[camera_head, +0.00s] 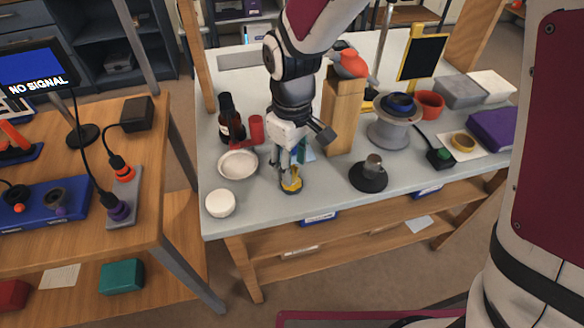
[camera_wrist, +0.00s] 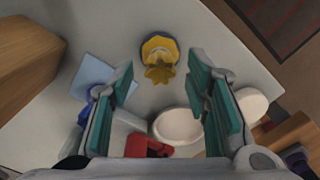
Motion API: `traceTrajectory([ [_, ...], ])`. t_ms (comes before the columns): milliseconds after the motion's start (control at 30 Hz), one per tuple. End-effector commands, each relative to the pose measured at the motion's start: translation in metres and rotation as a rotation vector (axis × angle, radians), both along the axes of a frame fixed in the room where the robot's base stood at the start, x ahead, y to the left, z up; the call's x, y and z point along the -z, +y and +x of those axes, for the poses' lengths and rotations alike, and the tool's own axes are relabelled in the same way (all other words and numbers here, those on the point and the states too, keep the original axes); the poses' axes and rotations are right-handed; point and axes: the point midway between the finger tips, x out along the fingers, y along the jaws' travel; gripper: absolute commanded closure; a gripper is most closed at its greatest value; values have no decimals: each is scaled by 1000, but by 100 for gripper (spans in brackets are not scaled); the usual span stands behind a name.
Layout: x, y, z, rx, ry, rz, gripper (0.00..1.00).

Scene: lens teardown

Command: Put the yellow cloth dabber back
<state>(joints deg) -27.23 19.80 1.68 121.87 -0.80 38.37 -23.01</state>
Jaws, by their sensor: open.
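The yellow cloth dabber (camera_head: 291,184) is on the grey bench near its front edge, just below my gripper (camera_head: 287,168). In the wrist view the dabber (camera_wrist: 158,50) has a yellow ruffled top and a dark blue rim around its base. My gripper (camera_wrist: 161,80) is open, its teal-padded fingers spread to either side, with the dabber ahead of the gap between them. The head view does not show clearly whether a finger touches the dabber. Nothing is held between the fingers.
A white dish (camera_head: 238,165), a white round jar (camera_head: 220,204) and dark bottles (camera_head: 228,128) stand to the left. A wooden block (camera_head: 342,115) rises behind right, with a black-based stand (camera_head: 368,178) to the right. A light blue sheet (camera_wrist: 93,75) lies near the gripper.

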Motion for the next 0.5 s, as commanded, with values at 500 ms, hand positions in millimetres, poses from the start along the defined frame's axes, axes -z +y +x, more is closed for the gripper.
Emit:
traceTrajectory([
  [500, -89, 0, 0, 1, -2, 1, 56],
])
